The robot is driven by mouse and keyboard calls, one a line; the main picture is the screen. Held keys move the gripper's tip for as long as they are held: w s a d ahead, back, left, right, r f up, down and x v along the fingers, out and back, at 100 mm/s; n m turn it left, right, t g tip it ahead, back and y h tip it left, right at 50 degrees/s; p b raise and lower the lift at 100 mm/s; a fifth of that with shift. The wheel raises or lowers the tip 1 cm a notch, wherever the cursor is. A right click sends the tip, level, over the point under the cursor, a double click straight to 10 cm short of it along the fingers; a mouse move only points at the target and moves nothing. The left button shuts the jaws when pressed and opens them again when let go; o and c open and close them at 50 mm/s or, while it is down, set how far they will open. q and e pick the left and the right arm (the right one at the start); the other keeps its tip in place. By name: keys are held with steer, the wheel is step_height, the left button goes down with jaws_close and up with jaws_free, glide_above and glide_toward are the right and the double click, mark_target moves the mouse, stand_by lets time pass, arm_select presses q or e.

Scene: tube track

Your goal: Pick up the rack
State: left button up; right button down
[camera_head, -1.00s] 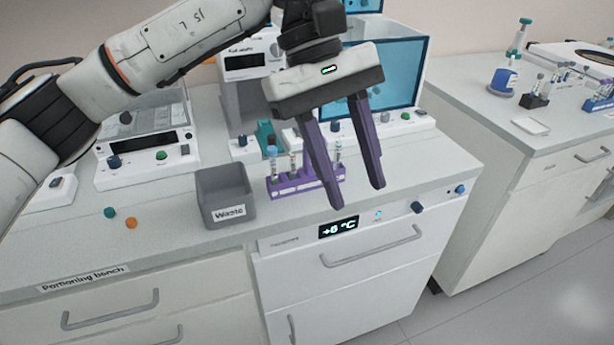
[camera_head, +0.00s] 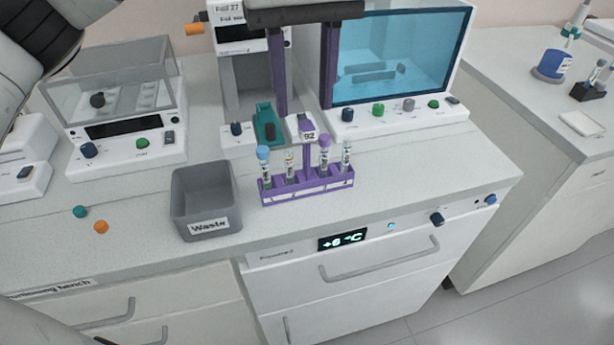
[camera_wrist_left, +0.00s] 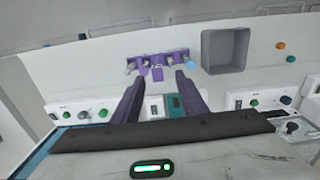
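The purple rack (camera_head: 325,187) stands upright on the bench, right of the grey waste bin. It holds several capped tubes, one with a blue cap (camera_head: 263,153) at the left end. A central upright post carries a pale label reading "92" (camera_head: 308,134). My left gripper (camera_head: 304,111) is open and empty, its two dark purple fingers pointing down above and behind the rack, apart from it. In the left wrist view, the rack (camera_wrist_left: 160,56) lies beyond the open fingertips (camera_wrist_left: 157,76), roughly centred between them. My right gripper is not in view.
The grey waste bin (camera_head: 205,202) stands left of the rack. Behind are instruments with knobs, a teal part (camera_head: 266,122) and a blue-screened cabinet (camera_head: 400,55). Green and orange caps (camera_head: 101,227) lie at left. The bench's front edge is close before the rack.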

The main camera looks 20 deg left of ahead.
mark_target(307, 125)
arm_select(q)
steer(key=f, duration=0.4)
steer(key=shift+w+f, duration=0.3)
steer(key=shift+w, duration=0.05)
steer(key=shift+d, duration=0.1)
steer(key=shift+c, duration=0.3)
jaws_close()
